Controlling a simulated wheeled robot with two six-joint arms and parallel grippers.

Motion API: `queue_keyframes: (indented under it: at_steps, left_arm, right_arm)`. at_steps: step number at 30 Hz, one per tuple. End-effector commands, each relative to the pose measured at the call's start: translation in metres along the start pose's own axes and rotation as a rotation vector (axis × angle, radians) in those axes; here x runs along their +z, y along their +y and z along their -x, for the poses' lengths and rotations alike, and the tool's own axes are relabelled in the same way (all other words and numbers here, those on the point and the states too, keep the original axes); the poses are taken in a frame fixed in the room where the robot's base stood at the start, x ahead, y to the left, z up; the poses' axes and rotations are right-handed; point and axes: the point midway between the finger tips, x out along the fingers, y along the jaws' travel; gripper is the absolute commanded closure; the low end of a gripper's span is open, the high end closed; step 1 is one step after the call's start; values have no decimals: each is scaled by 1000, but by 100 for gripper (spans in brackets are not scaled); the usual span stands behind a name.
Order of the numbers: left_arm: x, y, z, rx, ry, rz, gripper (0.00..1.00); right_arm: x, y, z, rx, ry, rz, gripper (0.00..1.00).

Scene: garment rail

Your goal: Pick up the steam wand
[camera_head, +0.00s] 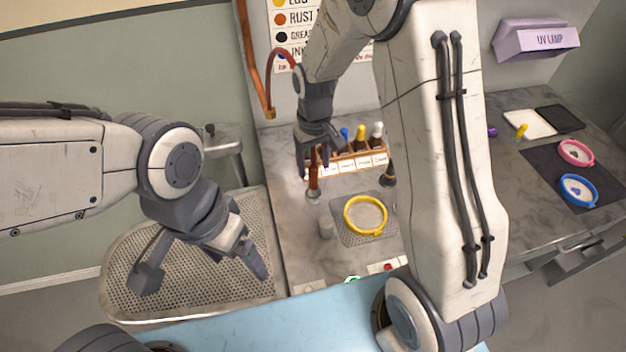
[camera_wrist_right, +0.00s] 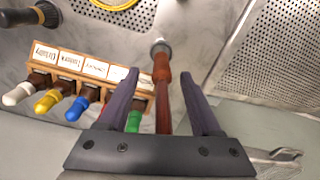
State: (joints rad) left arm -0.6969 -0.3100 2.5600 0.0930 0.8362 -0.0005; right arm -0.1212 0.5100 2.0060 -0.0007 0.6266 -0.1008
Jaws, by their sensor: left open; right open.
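The steam wand (camera_head: 313,183), with a reddish-brown handle and a grey end, stands by the left end of the bottle rack on the marble counter. My right gripper (camera_head: 313,165) is just above it, open and pointing down. In the right wrist view the wand (camera_wrist_right: 162,90) lies between the two spread fingers of the right gripper (camera_wrist_right: 160,88), with gaps visible on both sides. My left gripper (camera_head: 200,268) is open and empty over the perforated grey board at the left.
A wooden rack (camera_head: 350,163) of colour-capped bottles stands close beside the wand, also in the wrist view (camera_wrist_right: 90,65). A dark-handled tool (camera_head: 388,176) and a yellow hoop (camera_head: 365,216) are nearby. A reddish hose (camera_head: 268,85) hangs behind. Pink (camera_head: 576,152) and blue (camera_head: 578,190) hoops lie far right.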

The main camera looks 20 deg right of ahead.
Motion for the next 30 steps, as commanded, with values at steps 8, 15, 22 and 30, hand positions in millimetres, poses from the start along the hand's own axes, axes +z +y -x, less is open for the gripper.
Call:
queue_keyframes:
  at_steps: [8, 15, 22, 30]
  left_arm:
    - [-1, 1, 10, 0, 0, 0, 15]
    - [-1, 1, 17, 0, 0, 0, 15]
    - [-1, 1, 16, 0, 0, 0, 15]
    - [-1, 1, 16, 0, 0, 0, 15]
  right_arm:
    - [2, -1, -25, -1, -5, 0, 34]
    - [2, -2, -56, -1, -1, -1, 34]
    - [1, -2, -60, 0, 1, -1, 34]
    - [1, -2, -60, 0, 1, -1, 100]
